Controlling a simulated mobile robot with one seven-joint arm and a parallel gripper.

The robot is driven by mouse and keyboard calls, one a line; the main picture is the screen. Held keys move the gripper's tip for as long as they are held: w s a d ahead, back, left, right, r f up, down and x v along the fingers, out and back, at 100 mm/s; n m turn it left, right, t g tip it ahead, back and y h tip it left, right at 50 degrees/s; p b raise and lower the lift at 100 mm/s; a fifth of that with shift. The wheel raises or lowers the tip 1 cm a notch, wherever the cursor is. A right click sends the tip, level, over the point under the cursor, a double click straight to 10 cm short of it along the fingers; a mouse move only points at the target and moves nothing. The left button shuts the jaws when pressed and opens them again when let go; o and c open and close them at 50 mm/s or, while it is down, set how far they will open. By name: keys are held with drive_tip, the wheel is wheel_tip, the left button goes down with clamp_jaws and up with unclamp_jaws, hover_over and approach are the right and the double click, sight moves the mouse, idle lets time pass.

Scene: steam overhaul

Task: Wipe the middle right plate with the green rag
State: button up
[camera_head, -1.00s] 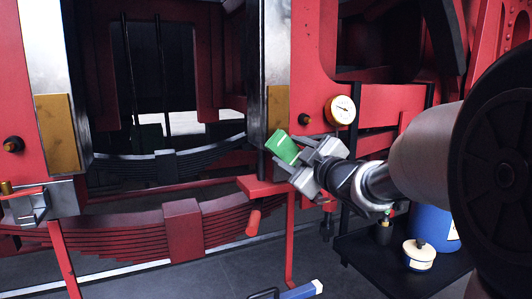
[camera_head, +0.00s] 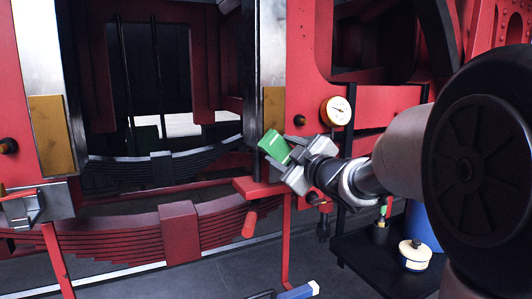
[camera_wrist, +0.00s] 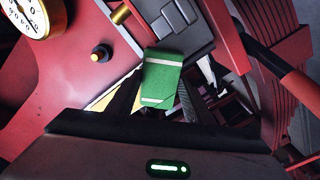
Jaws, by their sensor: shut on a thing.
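The green rag (camera_head: 273,144), a folded block with a pale stripe, is held by my gripper (camera_head: 284,156). It also shows in the wrist view (camera_wrist: 161,80), at the fingertips. A brass-coloured plate (camera_head: 275,100) sits on the right upright, and the rag overlaps its lower part in the head view. I cannot tell whether rag and plate touch. Another brass plate (camera_head: 51,130) is on the left upright. In the wrist view, a yellowish strip (camera_wrist: 104,98) shows beside the left finger.
A round gauge (camera_head: 336,111) and a dark knob (camera_head: 299,120) are close right of the plate. A red bracket (camera_head: 258,188) lies below the rag. A dark shelf with a white-topped canister (camera_head: 415,252) is at lower right. Leaf springs (camera_head: 120,232) run left.

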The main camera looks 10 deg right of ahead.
sight(280, 135)
drive_tip(key=shift+r, duration=0.15)
wheel_tip(280, 135, up, 4)
drive_tip(key=p, duration=0.3)
drive_tip(key=shift+f, duration=0.2)
wheel_tip(280, 135, down, 4)
drive_tip(key=b, duration=0.3)
drive_tip(key=shift+w+b, duration=0.1)
drive_tip(key=shift+b, duration=0.25)
drive_tip(key=shift+a, duration=0.1)
drive_tip(key=shift+v, duration=2.9)
